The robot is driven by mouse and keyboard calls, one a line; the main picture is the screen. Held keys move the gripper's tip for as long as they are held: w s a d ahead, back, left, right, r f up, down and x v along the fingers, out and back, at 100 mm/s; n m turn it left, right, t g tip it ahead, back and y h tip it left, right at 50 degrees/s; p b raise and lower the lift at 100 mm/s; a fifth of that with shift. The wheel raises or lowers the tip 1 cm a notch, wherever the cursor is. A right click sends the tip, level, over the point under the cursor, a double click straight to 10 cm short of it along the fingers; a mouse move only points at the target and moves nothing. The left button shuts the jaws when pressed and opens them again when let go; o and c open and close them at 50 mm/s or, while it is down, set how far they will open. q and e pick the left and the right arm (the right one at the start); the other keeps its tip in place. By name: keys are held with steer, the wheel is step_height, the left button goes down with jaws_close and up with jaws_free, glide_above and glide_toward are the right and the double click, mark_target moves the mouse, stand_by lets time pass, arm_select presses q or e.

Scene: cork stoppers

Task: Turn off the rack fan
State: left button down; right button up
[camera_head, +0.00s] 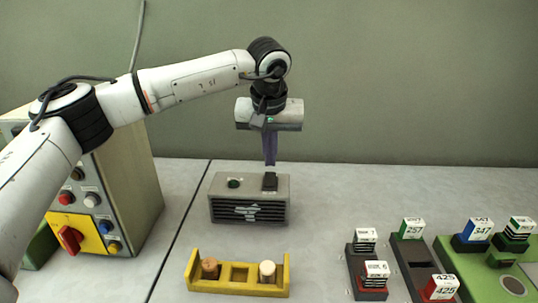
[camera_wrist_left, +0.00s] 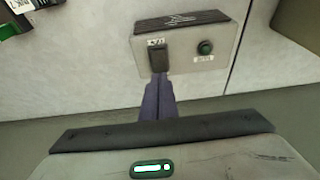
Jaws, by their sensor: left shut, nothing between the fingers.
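The rack fan is a grey box (camera_head: 221,188) with a dark slatted front grille, standing on the table in the middle of the head view. Pale strips show across the grille. On its top are a black rocker switch (camera_head: 269,182) at the right and a dark green round lamp or button (camera_head: 234,183) at the left. My left gripper (camera_head: 270,162) points down just above the switch, its purple fingers shut and empty. In the left wrist view the fingertips (camera_wrist_left: 159,80) end at the edge of the switch (camera_wrist_left: 159,60); I cannot tell whether they touch. The green round piece (camera_wrist_left: 205,47) is beside it.
A yellow rack (camera_head: 238,292) with two stoppers stands in front of the fan. A control cabinet (camera_head: 125,190) with buttons and a red knob is at the left. Dark trays with labelled blocks (camera_head: 412,229) and a green board (camera_head: 462,270) lie at the right.

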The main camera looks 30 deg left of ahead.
arm_select(q)
steer(key=s+d+r+b, duration=0.2)
steer(key=s+r, duration=0.3)
steer(key=r, duration=0.3)
steer(key=shift+d+r, duration=0.25)
steer(key=shift+r, duration=0.15)
arm_select(e)
steer(key=shift+a+f, duration=0.1)
steer(key=shift+f, duration=0.15)
